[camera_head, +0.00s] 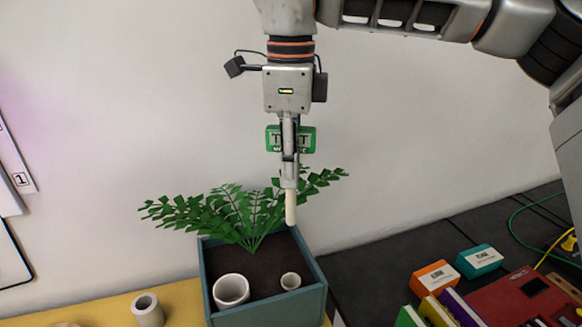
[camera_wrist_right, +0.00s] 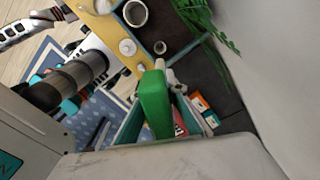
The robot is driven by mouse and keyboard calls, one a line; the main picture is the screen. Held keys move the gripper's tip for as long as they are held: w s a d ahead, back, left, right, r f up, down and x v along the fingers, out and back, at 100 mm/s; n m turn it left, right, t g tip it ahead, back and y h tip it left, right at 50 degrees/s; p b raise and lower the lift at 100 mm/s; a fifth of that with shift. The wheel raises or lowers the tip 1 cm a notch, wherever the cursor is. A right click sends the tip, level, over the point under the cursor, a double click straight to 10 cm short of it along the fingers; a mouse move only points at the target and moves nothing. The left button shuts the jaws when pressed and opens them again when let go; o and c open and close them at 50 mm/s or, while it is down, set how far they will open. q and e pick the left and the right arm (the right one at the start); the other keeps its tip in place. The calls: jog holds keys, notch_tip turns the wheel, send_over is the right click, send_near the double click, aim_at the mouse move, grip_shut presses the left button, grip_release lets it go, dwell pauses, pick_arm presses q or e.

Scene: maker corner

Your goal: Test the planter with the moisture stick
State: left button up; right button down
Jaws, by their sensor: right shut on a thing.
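The moisture stick (camera_head: 291,207) has a green head with lettering and a pale rod pointing down. My right gripper (camera_head: 290,165) is shut on it and holds it upright above the planter's back right part. Its green head also shows in the right wrist view (camera_wrist_right: 155,103). The planter (camera_head: 266,308) is a blue-grey box of dark soil with a leafy green plant. My left gripper cannot be made out.
A white cylinder (camera_head: 148,310) stands on the yellow surface left of the planter. Orange (camera_head: 433,277) and teal (camera_head: 478,261) boxes lie on the dark surface at right, with a red case (camera_head: 520,299) and green and yellow cables nearby. A wall stands behind.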

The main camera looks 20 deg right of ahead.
aim_at(306, 135)
notch_tip(306, 135, up, 2)
jog(key=shift+r+p, duration=0.1)
jog(key=shift+p, duration=0.85)
jog(key=shift+r+p, duration=0.95)
jog(key=shift+r, duration=0.25)
pick_arm(q)
jog(key=shift+s+a+r+y, duration=0.15)
jog(key=shift+s+a+r, duration=0.15)
jog(key=shift+r, duration=0.15)
jog(key=shift+s+a+r+y, duration=0.15)
jog(key=shift+a+r, duration=0.1)
jog(key=shift+r, duration=0.2)
jog(key=shift+a, duration=0.15)
jog(key=shift+c, duration=1)
jog(key=shift+a+r, duration=0.1)
pick_arm(e)
jog(key=shift+s, duration=0.1)
